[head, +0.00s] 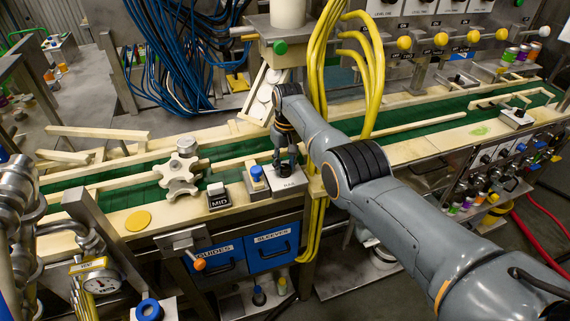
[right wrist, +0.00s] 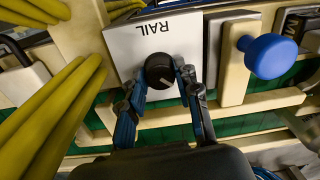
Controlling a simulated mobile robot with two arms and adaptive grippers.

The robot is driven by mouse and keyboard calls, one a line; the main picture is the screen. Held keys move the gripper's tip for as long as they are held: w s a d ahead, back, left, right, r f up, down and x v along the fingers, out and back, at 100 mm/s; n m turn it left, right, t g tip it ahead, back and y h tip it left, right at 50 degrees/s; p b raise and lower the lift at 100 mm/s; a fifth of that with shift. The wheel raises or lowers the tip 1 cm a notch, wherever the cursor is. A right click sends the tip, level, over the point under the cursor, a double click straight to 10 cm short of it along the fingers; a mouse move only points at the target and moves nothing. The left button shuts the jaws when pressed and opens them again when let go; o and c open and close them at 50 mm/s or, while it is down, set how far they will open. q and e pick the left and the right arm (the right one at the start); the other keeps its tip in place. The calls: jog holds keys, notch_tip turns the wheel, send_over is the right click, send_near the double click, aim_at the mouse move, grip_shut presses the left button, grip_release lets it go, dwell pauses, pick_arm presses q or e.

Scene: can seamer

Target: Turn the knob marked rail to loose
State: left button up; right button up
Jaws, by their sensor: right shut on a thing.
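The rail knob (right wrist: 159,71) is a round black knob on a white plate (right wrist: 122,45) lettered RAIL, which reads upside down in the right wrist view. A short pale mark shows on the knob's face; the loose position cannot be read. My right gripper (right wrist: 163,84) has its two fingers on either side of the knob and is shut on it. In the head view my right gripper (head: 286,160) reaches down to the box marked RAIL (head: 289,184), and its fingers mostly hide the knob. My left gripper is not in view.
A blue knob (head: 256,173) stands just left of the rail box, with a block marked MID (head: 219,201) farther left. Yellow hoses (head: 317,80) hang close beside my right arm. A pale star-shaped handwheel (head: 180,172) stands by the green conveyor (head: 120,193).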

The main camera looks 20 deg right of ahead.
aim_at(287, 166)
jog(key=shift+s+f, duration=0.1)
jog(key=shift+f, duration=0.05)
jog(key=o, duration=1.1)
jog(key=shift+o, duration=0.2)
jog(key=shift+r, duration=0.3)
notch_tip(287, 166, up, 12)
jog(key=shift+d+f, duration=0.25)
jog(key=shift+f, duration=0.1)
